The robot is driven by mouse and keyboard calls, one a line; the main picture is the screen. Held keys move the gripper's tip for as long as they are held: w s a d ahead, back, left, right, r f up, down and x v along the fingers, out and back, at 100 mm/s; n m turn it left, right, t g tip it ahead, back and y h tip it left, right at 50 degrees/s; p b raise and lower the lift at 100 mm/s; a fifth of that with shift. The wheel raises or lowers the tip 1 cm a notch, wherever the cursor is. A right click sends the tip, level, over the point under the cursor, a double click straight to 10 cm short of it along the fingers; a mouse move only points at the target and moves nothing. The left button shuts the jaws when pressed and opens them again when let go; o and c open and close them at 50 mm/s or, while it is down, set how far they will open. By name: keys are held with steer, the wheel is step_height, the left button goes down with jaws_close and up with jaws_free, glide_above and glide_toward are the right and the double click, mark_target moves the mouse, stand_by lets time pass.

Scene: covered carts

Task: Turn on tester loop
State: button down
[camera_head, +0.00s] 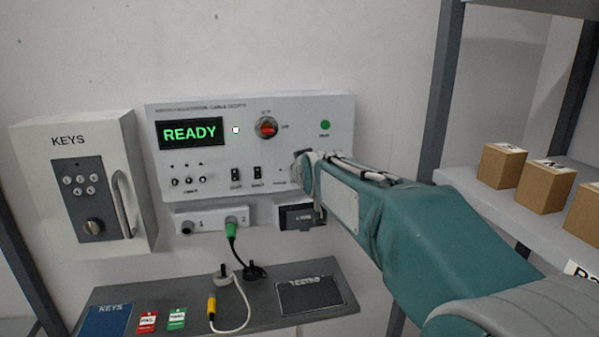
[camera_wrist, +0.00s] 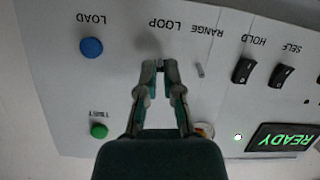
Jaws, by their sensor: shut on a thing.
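The white tester panel (camera_head: 210,148) is on the wall, its display (camera_head: 192,133) reading READY in green. My gripper (camera_wrist: 160,66) is at the LOOP label (camera_wrist: 166,23) in the wrist view, fingertips closed together against the panel. The loop switch itself is hidden between the fingertips, so its position cannot be seen. In the head view my arm covers the lower right of the panel and hides most of the gripper. The RANGE lever (camera_wrist: 200,70) and the blue LOAD button (camera_wrist: 92,47) sit on either side of the fingers.
A red knob (camera_head: 266,127) and a green button (camera_head: 325,125) are higher on the panel. A green plug (camera_head: 233,229) is in socket 2. A keys box (camera_head: 80,190) hangs left. A grey shelf (camera_head: 200,312) with tags is below. Cartons (camera_head: 502,165) stand right.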

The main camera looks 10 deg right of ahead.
steer(key=shift+g, duration=0.3)
steer(key=c, duration=0.8)
jaws_free()
steer(key=shift+w+a, duration=0.1)
steer(key=v, duration=1.2)
steer(key=shift+f, duration=0.15)
steer(key=s+f+m+g, duration=0.1)
steer(key=s+f+g, duration=0.3)
steer(key=s+f, duration=0.6)
steer(key=s+f+m+g, duration=0.1)
steer(key=s+f+g, duration=0.2)
steer(key=s+f, duration=0.7)
steer(key=s, duration=0.5)
steer(key=shift+s+f+g, duration=0.25)
steer(key=shift+s+g, duration=0.15)
